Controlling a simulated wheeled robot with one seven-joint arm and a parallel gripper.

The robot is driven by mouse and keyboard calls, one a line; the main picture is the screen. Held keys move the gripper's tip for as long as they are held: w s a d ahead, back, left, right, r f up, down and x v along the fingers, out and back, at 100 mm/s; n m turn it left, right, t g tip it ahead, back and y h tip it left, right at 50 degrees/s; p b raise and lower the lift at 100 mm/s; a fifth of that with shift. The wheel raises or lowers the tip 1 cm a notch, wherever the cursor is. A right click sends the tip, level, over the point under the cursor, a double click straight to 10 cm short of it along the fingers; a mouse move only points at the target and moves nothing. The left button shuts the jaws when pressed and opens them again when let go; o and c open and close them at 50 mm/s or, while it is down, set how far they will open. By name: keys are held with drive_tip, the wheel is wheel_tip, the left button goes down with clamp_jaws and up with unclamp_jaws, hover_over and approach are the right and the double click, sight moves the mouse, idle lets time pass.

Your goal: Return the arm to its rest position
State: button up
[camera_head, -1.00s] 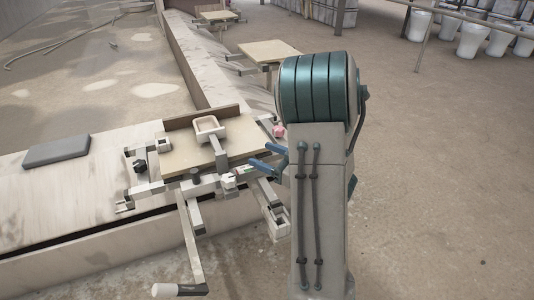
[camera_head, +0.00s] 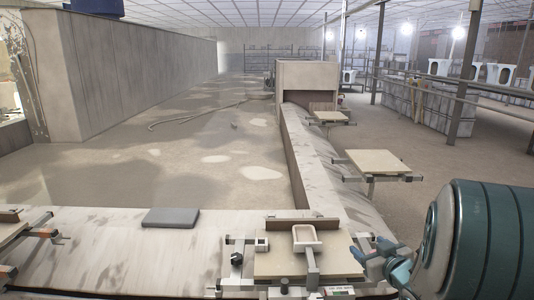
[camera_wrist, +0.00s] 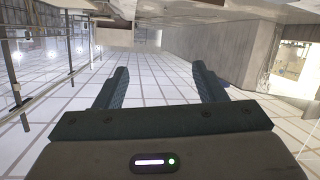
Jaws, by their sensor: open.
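My gripper (camera_wrist: 160,70) shows in the wrist view with its two dark teal fingers wide apart and nothing between them. The wrist view is upside down, with the tiled ceiling below and the room ahead. In the head view my teal arm section fills the lower right corner. Light blue parts (camera_head: 378,258) beside it look like my gripper's end, just right of the nearest work board (camera_head: 285,264); the gap between them cannot be told there. A pale square-framed piece (camera_head: 304,238) with a stem lies on that board.
A low pale ledge (camera_head: 110,245) runs across the front, with a grey pad (camera_head: 171,217) on it. Further boards (camera_head: 378,163) stand along the ledge going back to a booth (camera_head: 307,76). A post (camera_head: 375,70) and rails stand at right. Open floor lies at left.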

drive_tip(key=s+a+r+m+g+h+p, duration=0.1)
drive_tip(key=s+r+m+g+h+p, duration=0.2)
drive_tip(key=r+p, duration=0.35)
drive_tip(key=s+a+r+m+g+h+p, duration=0.1)
drive_tip(key=s+r+g+h+p, duration=0.1)
drive_tip(key=s+r+p, duration=0.4)
drive_tip(key=s+a+r+g+y+p, duration=0.1)
drive_tip(key=s+a+r+g+p, duration=0.2)
drive_tip(key=s, duration=0.4)
drive_tip(key=s+a+r+g+y+p, duration=0.1)
drive_tip(key=s+a+r+g+p, duration=0.2)
drive_tip(key=s+a+r, duration=0.3)
drive_tip(key=s+a+p, duration=0.1)
drive_tip(key=s, duration=0.1)
drive_tip(key=shift+s+r+g+y+p, duration=0.3)
drive_tip(key=shift+r+g+p, duration=0.05)
drive_tip(key=shift+g, duration=0.05)
